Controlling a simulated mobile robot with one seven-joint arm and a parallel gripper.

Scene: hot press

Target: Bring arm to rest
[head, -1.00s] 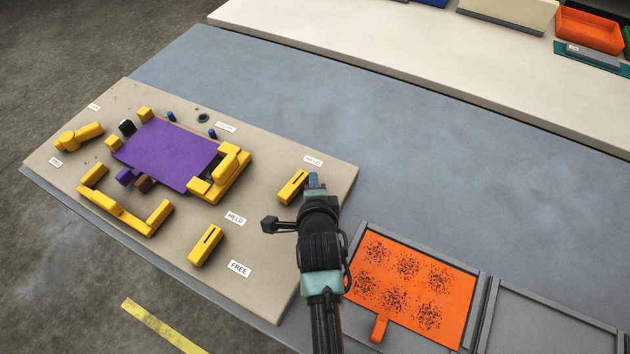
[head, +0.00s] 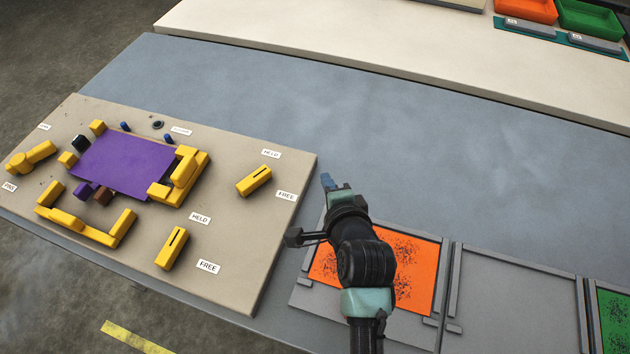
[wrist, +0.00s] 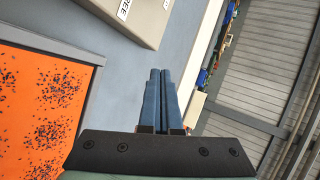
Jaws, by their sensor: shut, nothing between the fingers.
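My gripper (head: 327,181) is in the middle of the head view, above the gap between the beige fixture board (head: 235,225) and the orange speckled sheet (head: 325,265). In the wrist view its two blue fingers (wrist: 158,95) lie together, shut and empty. The fingers touch nothing that I can see. My arm hides part of the orange sheet in the head view. The sheet also shows at the left of the wrist view (wrist: 40,105).
The board carries a purple plate (head: 120,165), a yellow clamp lever (head: 253,181) by the HELD and FREE labels, and another yellow lever (head: 171,248). An empty grey tray (head: 515,300) lies right. The blue-grey table (head: 400,130) behind is clear.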

